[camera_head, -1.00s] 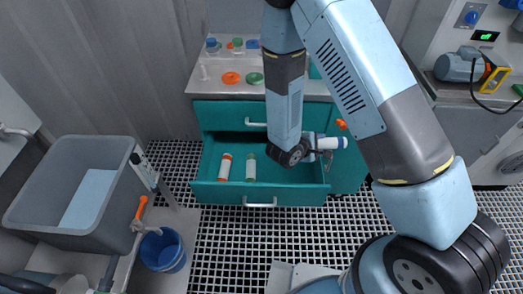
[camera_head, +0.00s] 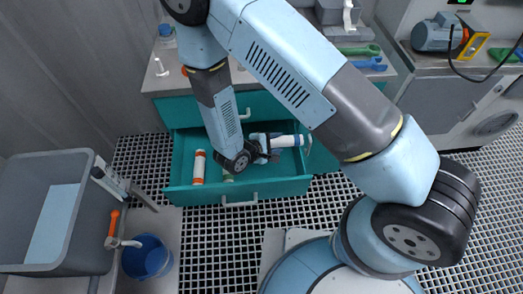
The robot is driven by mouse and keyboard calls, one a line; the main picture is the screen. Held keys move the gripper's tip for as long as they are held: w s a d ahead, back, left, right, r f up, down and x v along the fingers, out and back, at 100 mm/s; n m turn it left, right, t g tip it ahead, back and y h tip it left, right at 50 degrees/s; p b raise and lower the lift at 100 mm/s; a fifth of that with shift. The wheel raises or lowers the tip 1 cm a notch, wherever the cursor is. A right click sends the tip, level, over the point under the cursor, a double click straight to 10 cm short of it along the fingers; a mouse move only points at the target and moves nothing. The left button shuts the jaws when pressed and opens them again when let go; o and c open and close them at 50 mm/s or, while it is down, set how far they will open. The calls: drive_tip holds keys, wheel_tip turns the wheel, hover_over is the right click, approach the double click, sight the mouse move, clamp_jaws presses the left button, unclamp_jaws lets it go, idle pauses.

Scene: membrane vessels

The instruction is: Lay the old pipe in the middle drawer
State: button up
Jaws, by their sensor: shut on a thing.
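The teal drawer (camera_head: 291,185) is pulled out below a closed drawer front (camera_head: 183,112). My gripper (camera_head: 268,146) is shut on a white pipe (camera_head: 288,141), which lies sideways over the drawer's right part, its free end near the right wall. I cannot tell whether the pipe touches the drawer floor. A white tube with orange ends (camera_head: 199,168) lies in the drawer's left part. A second tube with a green end (camera_head: 228,178) is mostly hidden behind my wrist. My gripper's fingers are partly hidden.
A worktop (camera_head: 160,80) is above the drawers. A grey basin (camera_head: 50,205) stands at left, with a blue bucket (camera_head: 147,257) beside it. Green (camera_head: 360,50) and blue (camera_head: 370,64) tools lie on the worktop at right. Grated floor is open in front of the drawer.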

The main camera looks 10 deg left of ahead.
drive_tip(key=a+f, duration=0.1)
drive_tip(key=f, duration=0.1)
drive_tip(key=w+a+f, duration=0.1)
drive_tip(key=a+f, duration=0.3)
drive_tip(key=shift+w+a, duration=0.1)
drive_tip(key=shift+w, duration=0.25)
drive_tip(key=shift+a+f, duration=0.1)
drive_tip(key=shift+f, duration=1.55)
drive_tip(key=shift+f, duration=0.6)
drive_tip(key=o, duration=1.1)
drive_tip(key=shift+r, duration=0.1)
drive_tip(key=shift+r, duration=0.2)
drive_tip(key=v, duration=1.2)
drive_tip(key=shift+r, duration=0.25)
